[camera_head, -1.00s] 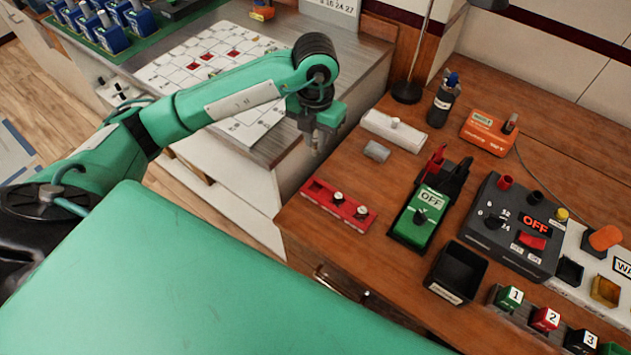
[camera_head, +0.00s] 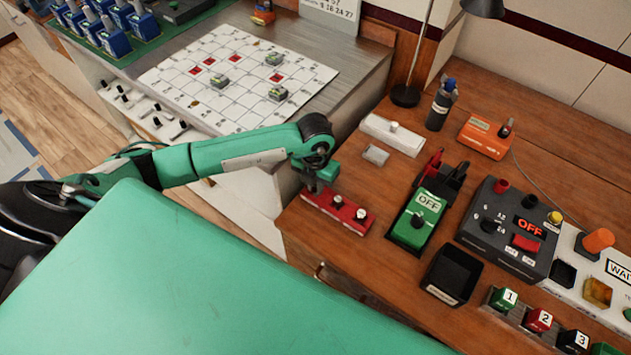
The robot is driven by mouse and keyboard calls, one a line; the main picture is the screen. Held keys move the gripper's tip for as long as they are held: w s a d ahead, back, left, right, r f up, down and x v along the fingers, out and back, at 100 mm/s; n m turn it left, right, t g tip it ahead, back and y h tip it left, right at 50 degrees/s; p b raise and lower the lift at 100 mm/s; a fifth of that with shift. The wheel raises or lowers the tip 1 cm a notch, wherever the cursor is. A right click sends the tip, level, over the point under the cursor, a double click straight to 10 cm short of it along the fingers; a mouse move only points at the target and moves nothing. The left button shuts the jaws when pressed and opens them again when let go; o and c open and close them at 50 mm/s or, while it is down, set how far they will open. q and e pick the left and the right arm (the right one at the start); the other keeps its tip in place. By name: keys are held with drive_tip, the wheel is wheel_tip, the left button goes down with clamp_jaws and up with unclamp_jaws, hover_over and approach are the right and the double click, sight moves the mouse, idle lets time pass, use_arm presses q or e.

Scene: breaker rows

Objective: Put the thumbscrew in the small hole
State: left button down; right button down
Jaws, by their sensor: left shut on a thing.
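A red bar (camera_head: 350,220) lies on the wooden bench, with two silver knobs, one at its middle (camera_head: 337,202) and one near its right end (camera_head: 361,215). My left gripper (camera_head: 314,188) points down at the bar's left end and is shut. What it holds, taken to be the thumbscrew, is too small and covered to make out. The gripper and arm hide the bar's left end, so no hole shows there. I cannot tell whether the held piece touches the bar. My right gripper is not in view.
A small grey block (camera_head: 376,155) and a white block (camera_head: 393,134) lie behind the bar. A green OFF unit (camera_head: 418,215) stands to its right, with a black bin (camera_head: 455,272) and a dark power unit (camera_head: 508,235) beyond. A large green surface fills the front.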

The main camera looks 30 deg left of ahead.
sight(315, 185)
use_arm(q)
drive_tip(key=shift+f, duration=0.15)
drive_tip(key=c, duration=1.4)
unclamp_jaws()
drive_tip(key=shift+o, duration=0.2)
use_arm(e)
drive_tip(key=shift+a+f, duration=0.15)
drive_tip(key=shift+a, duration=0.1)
